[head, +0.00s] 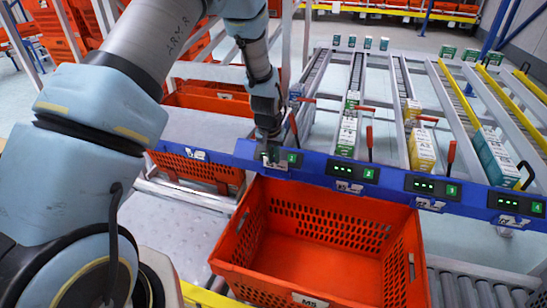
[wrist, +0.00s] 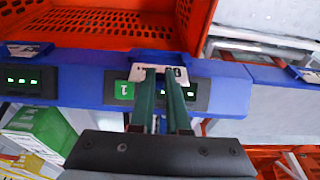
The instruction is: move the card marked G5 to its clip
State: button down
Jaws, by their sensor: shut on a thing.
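My gripper (head: 268,154) is shut on a pale card (wrist: 150,73) at the left end of the blue rail (head: 310,170). In the wrist view the two green fingers (wrist: 160,72) pinch the card, with dark marks showing on either side of them. Its full marking cannot be read. The card lies over the rail's edge beside the display numbered 1 (wrist: 124,90). I cannot tell whether it sits in a clip. Other pale cards (head: 349,187) (head: 431,204) (head: 513,221) are on the rail under their displays; their text is too small to read.
An empty orange tote (head: 318,194) stands in front of the rail. Behind the rail, sloped lanes hold boxes, including a yellow one (head: 421,150) and a teal one (head: 496,158). Red levers (head: 451,152) rise near the rail. More orange totes (head: 205,100) stand at left.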

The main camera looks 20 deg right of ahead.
aim_at(273, 164)
jog(key=shift+f+b, duration=1.2)
jog(key=shift+f, duration=0.35)
dwell(0.5)
jog(key=c, duration=0.8)
grip_release()
jog(key=b+v, duration=0.2)
jog(key=v, duration=0.9)
